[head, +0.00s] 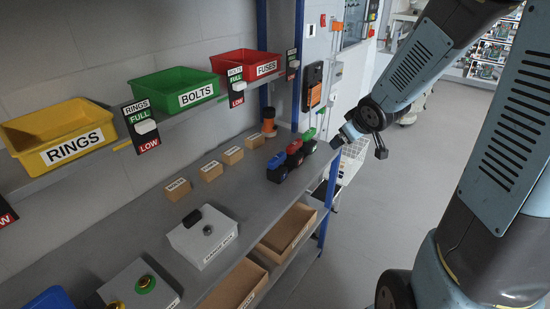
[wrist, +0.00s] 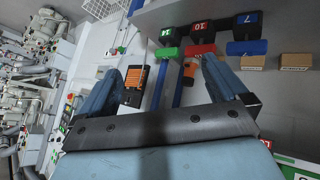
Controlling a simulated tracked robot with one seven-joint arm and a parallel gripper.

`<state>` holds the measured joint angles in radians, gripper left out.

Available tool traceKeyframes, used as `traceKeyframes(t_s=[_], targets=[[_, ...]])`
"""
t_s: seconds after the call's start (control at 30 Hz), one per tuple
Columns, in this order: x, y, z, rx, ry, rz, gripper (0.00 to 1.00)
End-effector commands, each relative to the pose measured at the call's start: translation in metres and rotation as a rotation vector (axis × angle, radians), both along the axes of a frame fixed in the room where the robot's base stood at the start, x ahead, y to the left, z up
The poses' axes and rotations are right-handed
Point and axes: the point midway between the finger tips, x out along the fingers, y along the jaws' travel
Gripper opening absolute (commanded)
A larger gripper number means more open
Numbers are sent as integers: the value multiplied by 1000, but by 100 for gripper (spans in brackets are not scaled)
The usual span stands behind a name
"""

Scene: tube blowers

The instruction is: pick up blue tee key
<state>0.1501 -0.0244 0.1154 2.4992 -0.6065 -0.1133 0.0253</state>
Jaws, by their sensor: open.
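The blue tee key (head: 277,161) sits at a black block on the grey bench, the nearest of three keys in a row. In the wrist view the blue key (wrist: 247,47) lies at the upper right, by a black block marked 7 (wrist: 247,24). My gripper (head: 339,141) is beyond the bench's right end, to the right of the keys and apart from them. In the wrist view my open gripper (wrist: 172,70) has empty space between its fingers. The blue key is outside the fingers, to the right of the right one.
A red key (head: 294,147) and a green key (head: 308,134) stand beside the blue one. Small cardboard boxes (head: 210,171) line the bench's back, with an orange and black cylinder (head: 269,122). A blue rack post (head: 330,190) stands at the bench's right end. Open floor lies right.

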Motion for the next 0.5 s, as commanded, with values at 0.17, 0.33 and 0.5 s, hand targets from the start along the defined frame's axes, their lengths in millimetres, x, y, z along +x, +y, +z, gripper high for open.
traceKeyframes(t_s=[0.17, 0.33, 0.5], targets=[[20, 23, -43, 76, -18, 144, 100], [29, 49, -77, 186, -50, 278, 100], [29, 77, -103, 330, -89, 397, 100]])
